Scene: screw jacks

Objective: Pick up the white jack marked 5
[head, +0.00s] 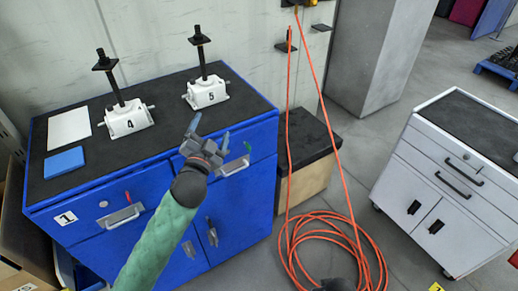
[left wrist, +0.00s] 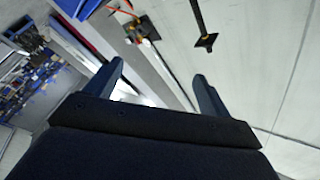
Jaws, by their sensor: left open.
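The white jack marked 5 (head: 207,93) stands upright on the dark top of the blue cabinet, with a black screw and a square black plate (head: 199,40) above it. A similar white jack marked 4 (head: 128,119) stands to its left. My left gripper (head: 209,131) is open and empty, in front of and below jack 5, near the cabinet's front edge. In the left wrist view its two fingers (left wrist: 155,85) are spread with nothing between them. A black rod with a plate (left wrist: 204,41) shows there beyond the right finger; it looks like a jack's screw.
The blue cabinet (head: 150,178) bears a white sheet (head: 69,129) and a blue block (head: 64,162) at left. An orange hose (head: 290,150) hangs and coils on the floor at right. A white drawer cabinet (head: 440,185) stands further right.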

